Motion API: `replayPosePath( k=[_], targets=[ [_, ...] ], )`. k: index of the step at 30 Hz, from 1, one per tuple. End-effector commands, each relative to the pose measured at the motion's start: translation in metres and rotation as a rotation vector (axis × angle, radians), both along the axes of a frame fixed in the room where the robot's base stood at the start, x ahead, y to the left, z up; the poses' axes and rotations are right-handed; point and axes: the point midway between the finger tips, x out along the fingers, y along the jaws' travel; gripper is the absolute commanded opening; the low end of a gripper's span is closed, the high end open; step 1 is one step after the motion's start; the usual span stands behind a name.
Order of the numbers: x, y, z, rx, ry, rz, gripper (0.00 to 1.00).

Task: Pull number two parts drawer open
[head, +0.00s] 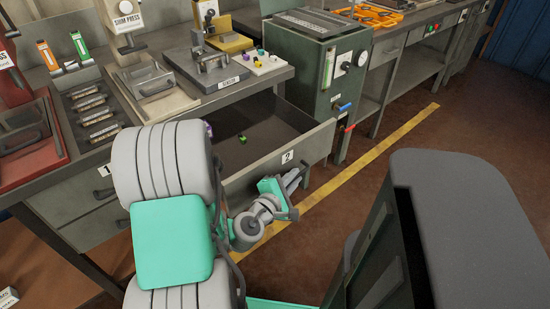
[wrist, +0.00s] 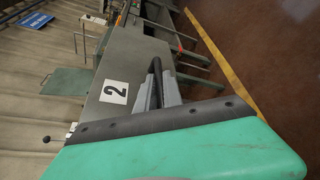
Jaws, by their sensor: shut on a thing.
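The number two drawer (head: 318,143) stands open under the bench in the head view, its dark inside showing. A small green part and a purple one lie in it. Its number 2 label (head: 287,157) is on the front, and the same label (wrist: 114,92) is large in the wrist view. My gripper (head: 293,180) is at the drawer front, right of my arm. In the wrist view my gripper (wrist: 160,92) is shut on the dark bar handle (wrist: 155,68). My arm hides the left part of the drawer in the head view.
The number 1 drawer (head: 90,240) is shut at left. A green machine (head: 318,75) stands close right of the open drawer. Floor with a yellow line (head: 385,146) is clear at right.

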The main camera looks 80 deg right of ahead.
Motion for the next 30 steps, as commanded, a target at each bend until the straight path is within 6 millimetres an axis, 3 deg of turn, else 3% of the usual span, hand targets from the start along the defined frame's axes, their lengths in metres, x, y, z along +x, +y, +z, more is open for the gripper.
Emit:
replayPosePath(
  k=[3, 10, 26, 27, 30],
  targets=[
    [-0.020, 0.018, 0.001, 0.004, 0.000, -0.006, 0.00],
    [-0.042, 0.037, 0.000, 0.002, -0.001, -0.004, 0.00],
    [-0.049, 0.043, 0.000, 0.000, -0.001, -0.002, 0.00],
    [-0.049, 0.043, -0.001, 0.000, -0.001, -0.002, 0.12],
    [-0.049, 0.043, 0.000, -0.001, -0.001, -0.001, 0.20]
  ],
)
